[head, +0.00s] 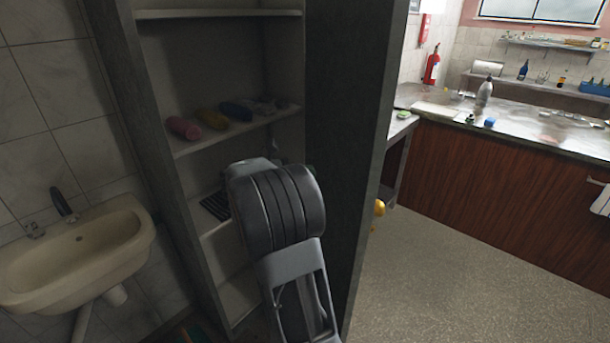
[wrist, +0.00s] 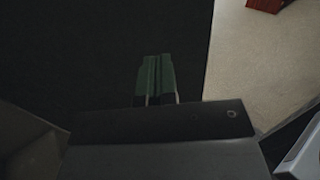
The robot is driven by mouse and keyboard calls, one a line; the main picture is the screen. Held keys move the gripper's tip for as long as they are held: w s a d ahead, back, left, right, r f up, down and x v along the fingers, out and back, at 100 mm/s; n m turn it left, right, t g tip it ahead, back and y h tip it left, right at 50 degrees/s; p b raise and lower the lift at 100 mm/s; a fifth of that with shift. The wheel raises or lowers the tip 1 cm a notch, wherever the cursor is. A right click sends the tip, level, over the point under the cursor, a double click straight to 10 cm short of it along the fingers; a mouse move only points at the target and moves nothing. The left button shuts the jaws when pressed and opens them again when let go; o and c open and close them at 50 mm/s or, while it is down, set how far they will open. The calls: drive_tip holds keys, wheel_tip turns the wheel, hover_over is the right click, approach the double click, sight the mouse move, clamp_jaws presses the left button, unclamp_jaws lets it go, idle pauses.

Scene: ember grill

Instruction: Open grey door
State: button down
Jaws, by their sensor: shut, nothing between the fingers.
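The grey door (head: 342,110) stands swung open at the right side of a tall grey cupboard, with its dark inner face towards the shelves. A round yellow knob (head: 379,208) shows at its outer side. In the wrist view the door (wrist: 90,50) is a dark panel filling the left and middle, its edge against the pale floor. My gripper (wrist: 155,75) has green fingers pressed together, empty, in front of this dark face. I cannot tell whether they touch it. In the head view my arm hides most of the gripper.
The open cupboard's shelf (head: 240,130) holds several rolled cloths. A washbasin (head: 80,250) hangs on the left wall. Right of the door is free floor (head: 470,270), with a wooden counter (head: 500,180) and a red fire extinguisher (head: 432,68) behind.

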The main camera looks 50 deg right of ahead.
sight(354, 168)
drive_tip(key=p+x, duration=0.1)
drive_tip(key=x, duration=0.8)
drive_tip(key=shift+s+d+p, duration=0.15)
drive_tip(key=shift+p, duration=0.25)
drive_tip(key=shift+s+d, duration=0.3)
drive_tip(key=shift+d, duration=0.15)
